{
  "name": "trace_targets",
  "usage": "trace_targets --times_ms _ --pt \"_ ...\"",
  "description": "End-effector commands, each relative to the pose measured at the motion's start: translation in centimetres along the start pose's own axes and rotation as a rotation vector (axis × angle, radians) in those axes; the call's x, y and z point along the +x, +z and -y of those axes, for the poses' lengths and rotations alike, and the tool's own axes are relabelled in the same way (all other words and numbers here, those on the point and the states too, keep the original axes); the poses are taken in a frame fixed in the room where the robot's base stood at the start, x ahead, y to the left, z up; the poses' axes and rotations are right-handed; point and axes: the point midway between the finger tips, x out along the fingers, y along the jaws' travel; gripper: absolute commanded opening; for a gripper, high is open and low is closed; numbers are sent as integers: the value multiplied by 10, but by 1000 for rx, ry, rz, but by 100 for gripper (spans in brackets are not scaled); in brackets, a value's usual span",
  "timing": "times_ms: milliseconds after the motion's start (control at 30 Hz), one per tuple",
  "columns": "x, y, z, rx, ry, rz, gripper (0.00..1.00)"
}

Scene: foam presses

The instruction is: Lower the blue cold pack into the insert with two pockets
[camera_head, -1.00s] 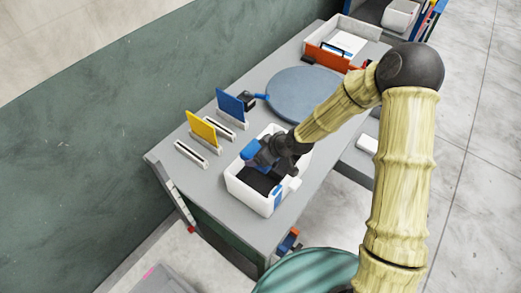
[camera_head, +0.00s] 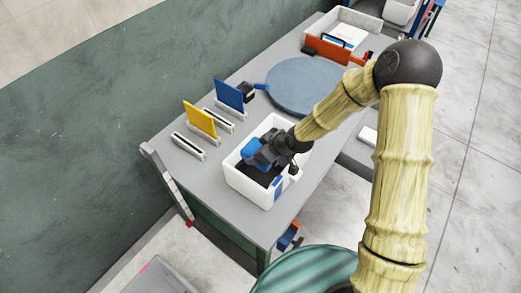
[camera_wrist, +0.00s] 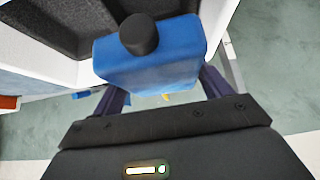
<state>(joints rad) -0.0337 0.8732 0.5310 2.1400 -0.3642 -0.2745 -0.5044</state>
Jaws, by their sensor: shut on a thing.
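The blue cold pack (camera_head: 255,152) is held in my gripper (camera_head: 268,155) at the white box (camera_head: 247,187). In the wrist view the blue pack (camera_wrist: 150,65) sits between my two fingers, with a round black knob on its upper side. A dark foam insert (camera_head: 262,174) lies inside the box; it also shows in the wrist view (camera_wrist: 50,28) at the upper left. Whether the pack touches the insert is unclear.
A yellow panel (camera_head: 200,118) and a blue panel (camera_head: 230,95) stand in slotted holders at the table's left. A round grey-blue disc (camera_head: 302,86) lies behind the box. An orange-fronted tray (camera_head: 328,48) stands at the far end.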

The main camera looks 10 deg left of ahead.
Motion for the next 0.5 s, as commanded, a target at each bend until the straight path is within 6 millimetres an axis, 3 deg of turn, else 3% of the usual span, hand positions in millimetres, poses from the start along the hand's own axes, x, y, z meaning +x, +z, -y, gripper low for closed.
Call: trace_targets --times_ms 500 --pt "29 22 0 -2 0 -1 45"
